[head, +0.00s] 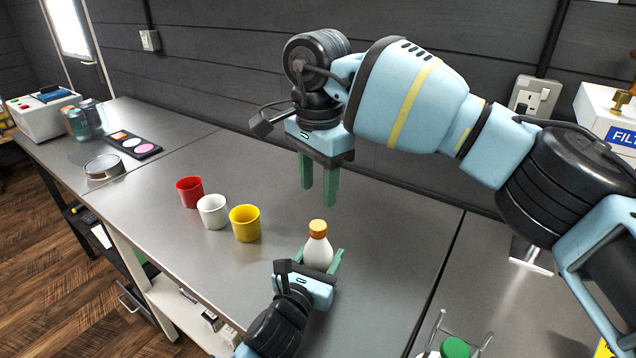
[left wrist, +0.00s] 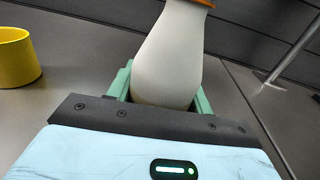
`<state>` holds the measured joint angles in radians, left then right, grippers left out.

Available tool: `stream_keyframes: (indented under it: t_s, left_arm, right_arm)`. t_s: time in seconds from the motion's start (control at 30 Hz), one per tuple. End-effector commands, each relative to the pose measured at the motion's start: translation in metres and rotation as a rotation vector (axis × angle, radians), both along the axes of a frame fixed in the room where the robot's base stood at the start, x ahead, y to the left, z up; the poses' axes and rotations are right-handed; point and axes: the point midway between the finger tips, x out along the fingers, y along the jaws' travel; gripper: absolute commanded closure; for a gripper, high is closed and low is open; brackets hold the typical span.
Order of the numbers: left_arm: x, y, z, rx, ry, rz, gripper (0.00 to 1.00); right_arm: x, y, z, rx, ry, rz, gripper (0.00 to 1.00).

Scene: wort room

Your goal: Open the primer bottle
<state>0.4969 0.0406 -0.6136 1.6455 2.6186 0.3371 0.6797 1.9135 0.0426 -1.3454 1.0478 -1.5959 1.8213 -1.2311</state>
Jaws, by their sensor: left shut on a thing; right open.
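The primer bottle (head: 317,250) is white with an orange cap (head: 317,228) and stands upright on the metal bench. My left gripper (head: 322,264) is shut on the bottle's lower body, one green finger on each side. In the left wrist view the white bottle (left wrist: 169,60) fills the space between the fingers, and only the lower part of its orange cap shows at the top edge. My right gripper (head: 318,190) is open and empty, fingers pointing down, above the bottle and apart from the cap.
Red (head: 190,192), white (head: 212,211) and yellow (head: 245,223) cups stand left of the bottle. A wire rack with a green-capped item (head: 455,347) is at the front right. A palette (head: 134,145) and a round dish (head: 104,167) lie at the far left.

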Motion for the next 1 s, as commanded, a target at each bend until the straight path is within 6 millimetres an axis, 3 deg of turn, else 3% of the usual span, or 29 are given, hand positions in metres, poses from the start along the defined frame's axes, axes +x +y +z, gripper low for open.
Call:
stream_keyframes:
  t_s: [1.0]
  left_arm:
    - [-0.0001, 0.0001, -0.0005, 0.000, 0.001, 0.000, 1.00]
  right_arm:
    - [-0.0002, 0.0002, -0.0001, 0.000, 0.000, -1.624, 0.55]
